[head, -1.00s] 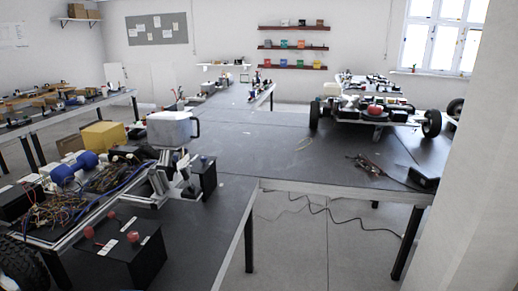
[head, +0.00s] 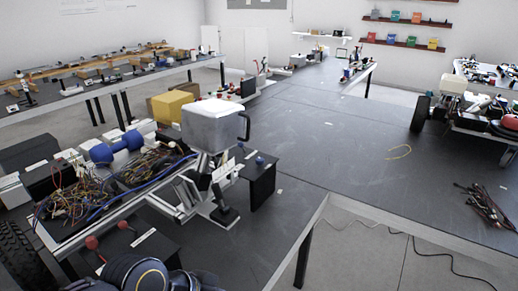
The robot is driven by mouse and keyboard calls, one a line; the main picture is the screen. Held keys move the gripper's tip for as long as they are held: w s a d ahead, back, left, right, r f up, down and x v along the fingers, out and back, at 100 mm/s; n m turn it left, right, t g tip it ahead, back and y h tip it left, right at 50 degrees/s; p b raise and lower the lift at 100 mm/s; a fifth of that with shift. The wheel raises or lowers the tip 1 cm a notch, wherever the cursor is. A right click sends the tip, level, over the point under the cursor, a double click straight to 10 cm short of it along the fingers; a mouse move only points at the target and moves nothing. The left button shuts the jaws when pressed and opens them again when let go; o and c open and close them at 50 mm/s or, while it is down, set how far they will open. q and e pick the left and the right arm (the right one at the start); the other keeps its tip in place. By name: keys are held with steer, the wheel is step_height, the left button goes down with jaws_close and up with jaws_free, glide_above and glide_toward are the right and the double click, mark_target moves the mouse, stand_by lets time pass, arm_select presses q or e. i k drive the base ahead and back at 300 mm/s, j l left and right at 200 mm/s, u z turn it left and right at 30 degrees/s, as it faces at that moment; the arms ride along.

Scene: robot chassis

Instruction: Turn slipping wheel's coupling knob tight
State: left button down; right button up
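A chassis loaded with wiring (head: 70,205) stands on the near left table, with a black treaded wheel (head: 22,250) at the lower left edge. Another wheeled chassis (head: 478,122) stands on the far table at the right, cut by the frame edge. Its black wheel (head: 420,113) shows. I cannot tell which wheel slips, and no coupling knob can be made out. Red knobs (head: 91,242) rise from a black box at the lower left. A dark rounded arm part of mine covers the bottom left. Neither gripper shows.
Loose cables (head: 482,205) lie on the far table. Much of the dark tabletop (head: 330,150) is clear.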

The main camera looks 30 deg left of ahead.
mark_target(260, 161)
steer(key=i+u, duration=0.35)
steer(key=i+l+u, duration=0.2)
steer(key=u, duration=0.2)
steer(key=i+l+u, duration=0.2)
steer(key=u, duration=0.15)
steer(key=i+l+u, duration=0.2)
steer(key=u, duration=0.25)
steer(key=i+l+u, duration=0.15)
steer(key=l+u, duration=0.25)
steer(key=i+l+u, duration=0.1)
steer(key=l+u, duration=0.2)
steer(key=u, duration=0.15)
steer(key=l+u, duration=0.85)
steer(key=i+j, duration=0.05)
steer(key=j, duration=0.05)
